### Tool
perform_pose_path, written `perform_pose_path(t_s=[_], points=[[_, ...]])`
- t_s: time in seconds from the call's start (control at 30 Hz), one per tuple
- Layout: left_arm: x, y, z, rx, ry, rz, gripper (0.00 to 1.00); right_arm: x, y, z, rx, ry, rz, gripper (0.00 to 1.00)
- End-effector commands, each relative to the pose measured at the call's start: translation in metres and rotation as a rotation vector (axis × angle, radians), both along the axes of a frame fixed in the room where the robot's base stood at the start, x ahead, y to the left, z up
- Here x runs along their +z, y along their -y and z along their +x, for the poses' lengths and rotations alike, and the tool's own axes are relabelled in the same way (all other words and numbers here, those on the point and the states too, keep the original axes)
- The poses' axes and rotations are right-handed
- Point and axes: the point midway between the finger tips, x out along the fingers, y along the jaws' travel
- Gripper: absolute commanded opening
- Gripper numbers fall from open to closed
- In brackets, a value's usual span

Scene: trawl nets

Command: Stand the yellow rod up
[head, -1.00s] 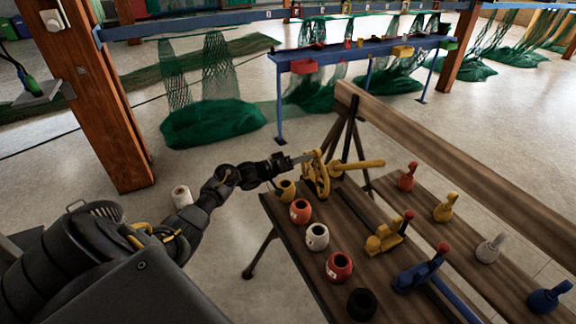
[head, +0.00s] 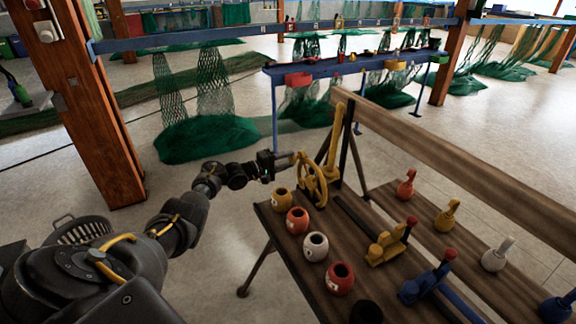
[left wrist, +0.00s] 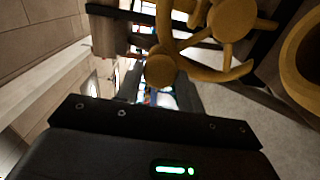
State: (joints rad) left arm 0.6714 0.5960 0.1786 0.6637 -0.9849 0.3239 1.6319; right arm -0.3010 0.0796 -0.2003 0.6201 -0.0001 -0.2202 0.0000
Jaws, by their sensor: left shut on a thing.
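The yellow rod (head: 334,142) stands nearly upright, leaning slightly, at the far end of the wooden bench (head: 350,237). Beside it is a yellow spoked handwheel (head: 313,183) with a knob on its rim. My left gripper (head: 290,158) reaches in from the left and is shut on the wheel's knob, near the top left of the rim. My right gripper is not in view.
A yellow pot (head: 281,198), an orange pot (head: 297,220), a white pot (head: 315,245) and a red pot (head: 340,277) line the bench's near edge. Yellow (head: 390,243) and blue (head: 428,283) red-knobbed levers stand to the right. Open floor lies left of the bench.

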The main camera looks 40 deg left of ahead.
Motion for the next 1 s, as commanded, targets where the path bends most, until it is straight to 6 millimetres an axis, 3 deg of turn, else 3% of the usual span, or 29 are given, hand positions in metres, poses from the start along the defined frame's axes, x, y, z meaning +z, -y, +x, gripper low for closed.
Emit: perform_pose_path(t_s=[0.67,0.7,0.87,1.0], points=[[-0.0036,-0.0055,0.0025,0.003,-0.027,-0.056,0.0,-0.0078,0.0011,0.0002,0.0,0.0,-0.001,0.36],[-0.0036,-0.0055,0.0025,0.003,-0.027,-0.056,0.39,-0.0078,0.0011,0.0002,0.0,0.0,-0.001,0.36],[-0.004,-0.0051,0.0024,0.002,-0.027,-0.055,0.6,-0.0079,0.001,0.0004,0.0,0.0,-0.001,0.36],[-0.0044,-0.0047,0.0022,0.001,-0.028,-0.054,0.6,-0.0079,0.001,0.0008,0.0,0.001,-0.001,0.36]])
